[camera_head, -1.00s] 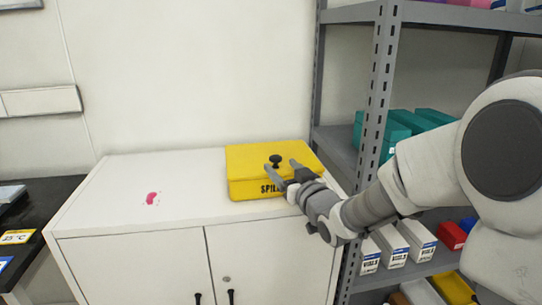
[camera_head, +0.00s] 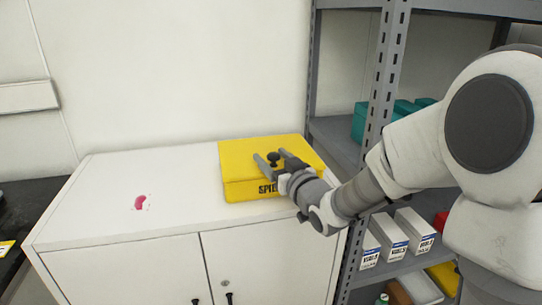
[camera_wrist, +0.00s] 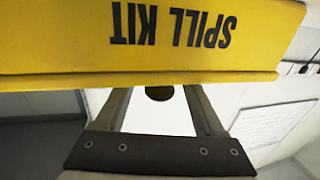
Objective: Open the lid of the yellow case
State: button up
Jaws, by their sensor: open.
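The yellow case (camera_head: 240,168), marked "SPILL KIT", sits on the right part of the white cabinet top with its lid shut. A black knob (camera_head: 273,159) stands on the lid. My gripper (camera_head: 271,154) is open, reaching over the lid from the front right, with a finger on either side of the knob. In the wrist view the case (camera_wrist: 60,35) appears upside down across the top. The knob (camera_wrist: 159,93) shows there between the two spread fingers, and the fingertips are hidden behind the lid's edge. I cannot tell whether either finger touches the knob.
The white cabinet top (camera_head: 95,205) is clear left of the case except for a small pink splat (camera_head: 140,202). A grey metal shelf unit (camera_head: 381,75) with teal bins and white boxes (camera_head: 388,234) stands close on the right. A white wall rises behind.

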jog(key=shift+c, duration=0.3)
grip_shut()
dwell(1.2)
